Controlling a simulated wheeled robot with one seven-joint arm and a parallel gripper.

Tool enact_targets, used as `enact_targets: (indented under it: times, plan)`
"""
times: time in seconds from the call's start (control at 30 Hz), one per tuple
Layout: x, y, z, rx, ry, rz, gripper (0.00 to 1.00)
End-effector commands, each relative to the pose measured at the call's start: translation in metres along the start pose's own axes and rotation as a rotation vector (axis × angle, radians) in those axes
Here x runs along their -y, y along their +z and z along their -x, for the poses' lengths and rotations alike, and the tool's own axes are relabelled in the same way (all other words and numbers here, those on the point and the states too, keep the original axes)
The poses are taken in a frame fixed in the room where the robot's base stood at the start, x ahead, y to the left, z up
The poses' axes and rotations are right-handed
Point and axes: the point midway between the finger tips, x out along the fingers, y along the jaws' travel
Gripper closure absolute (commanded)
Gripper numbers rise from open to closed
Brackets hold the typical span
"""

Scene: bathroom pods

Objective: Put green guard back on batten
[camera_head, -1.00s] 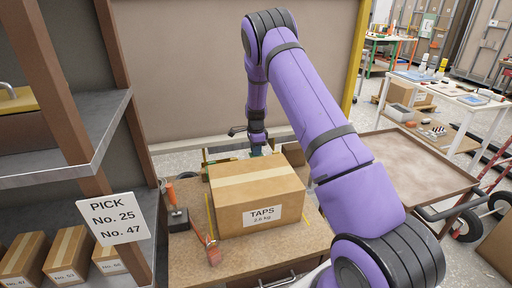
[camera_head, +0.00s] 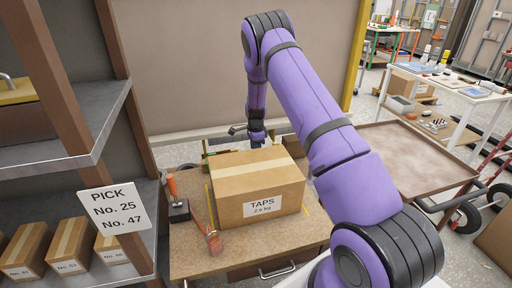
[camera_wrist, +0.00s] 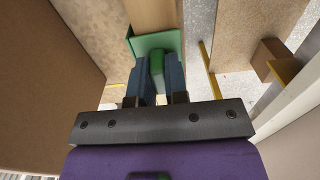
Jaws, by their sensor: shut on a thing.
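The green guard (camera_wrist: 152,44) is in the wrist view, a bent plate with a raised green tab between my fingers. My gripper (camera_wrist: 157,70) has its two dark blue fingers shut on that tab. A pale wooden batten (camera_wrist: 152,14) runs away from the guard at the top of the wrist view. The guard lies at the near visible end of the batten; I cannot tell whether it is seated on it. In the head view my gripper (camera_head: 257,139) is behind the TAPS box, and the guard is not clearly visible there.
The cardboard TAPS box (camera_head: 258,182) stands on the workbench (camera_head: 262,240), close in front of my gripper. An orange-handled tool (camera_head: 174,195) is left of it. Shelving (camera_head: 95,125) with a PICK sign (camera_head: 113,209) borders the left. A brown-topped trolley (camera_head: 415,155) stands right.

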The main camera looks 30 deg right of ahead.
Motion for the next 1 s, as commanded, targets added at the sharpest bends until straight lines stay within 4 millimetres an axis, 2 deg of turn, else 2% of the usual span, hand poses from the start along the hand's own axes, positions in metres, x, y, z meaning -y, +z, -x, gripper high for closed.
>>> enact_targets:
  times: [0.27, 0.3, 0.4, 0.77, 0.87, 1.0]
  plan:
    - [0.000, 0.000, 0.000, 0.000, 0.000, 0.000, 1.00]
    - [0.000, 0.000, 0.000, 0.000, 0.000, 0.000, 0.77]
    - [0.000, 0.000, 0.000, 0.000, 0.000, 0.000, 0.56]
    - [0.001, 0.000, 0.005, 0.000, -0.001, 0.000, 0.56]
    - [0.001, 0.001, 0.017, 0.000, -0.002, 0.001, 0.56]
    - [0.001, 0.001, 0.043, 0.000, -0.004, 0.001, 0.56]
